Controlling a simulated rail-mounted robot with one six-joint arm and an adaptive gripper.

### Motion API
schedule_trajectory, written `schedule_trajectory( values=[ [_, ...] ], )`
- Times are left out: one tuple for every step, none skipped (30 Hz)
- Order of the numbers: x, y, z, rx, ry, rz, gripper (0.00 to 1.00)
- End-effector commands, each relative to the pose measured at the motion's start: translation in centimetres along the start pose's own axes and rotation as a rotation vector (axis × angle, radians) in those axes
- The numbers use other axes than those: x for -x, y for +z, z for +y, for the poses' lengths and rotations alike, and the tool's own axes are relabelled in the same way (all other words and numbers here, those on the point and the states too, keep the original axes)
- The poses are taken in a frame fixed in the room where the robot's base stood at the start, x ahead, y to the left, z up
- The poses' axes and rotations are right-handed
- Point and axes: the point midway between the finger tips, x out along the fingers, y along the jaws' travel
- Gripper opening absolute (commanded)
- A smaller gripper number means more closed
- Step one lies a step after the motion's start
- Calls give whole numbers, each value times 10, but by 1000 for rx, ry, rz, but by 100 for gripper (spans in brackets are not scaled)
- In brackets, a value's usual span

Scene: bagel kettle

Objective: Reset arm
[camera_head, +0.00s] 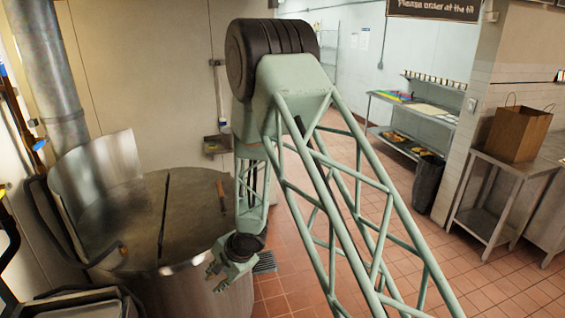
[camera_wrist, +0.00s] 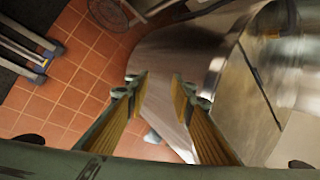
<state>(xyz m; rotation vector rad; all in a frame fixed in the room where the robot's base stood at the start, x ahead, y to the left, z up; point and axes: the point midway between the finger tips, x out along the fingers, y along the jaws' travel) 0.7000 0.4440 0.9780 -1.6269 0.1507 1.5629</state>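My gripper (camera_head: 217,276) hangs at the end of my pale green arm, in front of the right side of the large steel kettle (camera_head: 150,285). In the wrist view my gripper (camera_wrist: 160,92) has its two fingers apart, with nothing between them. Beyond the fingertips the wrist view shows the kettle's steel side (camera_wrist: 185,55) and the red tiled floor. The kettle's flat lid (camera_head: 135,225) is down, and a dark seam runs across it. What is inside the kettle is hidden.
The kettle's black bar handle (camera_head: 50,225) bends over its left side. A steel side table (camera_head: 495,205) with a paper bag (camera_head: 517,133) stands at the right. A dark bin (camera_head: 428,183) stands near the back shelves (camera_head: 412,125). Tiled floor (camera_head: 480,290) is clear at right.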

Motion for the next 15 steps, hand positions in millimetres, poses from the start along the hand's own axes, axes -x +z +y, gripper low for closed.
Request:
schedule_trajectory(
  values=[
    [9,-8,-3,13,-4,19,22],
    [15,-12,-5,21,-6,30,22],
    [22,-18,-8,32,-8,44,22],
    [28,-23,-8,38,-8,56,22],
    [33,-27,-10,47,-9,66,22],
    [41,-32,-11,57,-9,80,22],
    [46,-36,-12,65,-9,90,22],
    [52,-40,-12,72,-8,101,22],
    [60,-45,-14,83,-8,114,22],
    [65,-49,-14,90,-8,124,22],
    [72,-53,-15,98,-7,135,22],
    [79,-58,-16,107,-6,149,22],
    [85,-62,-16,113,-5,158,22],
    [91,-66,-16,121,-4,169,22],
    [99,-70,-16,130,-2,182,22]
  ],
)
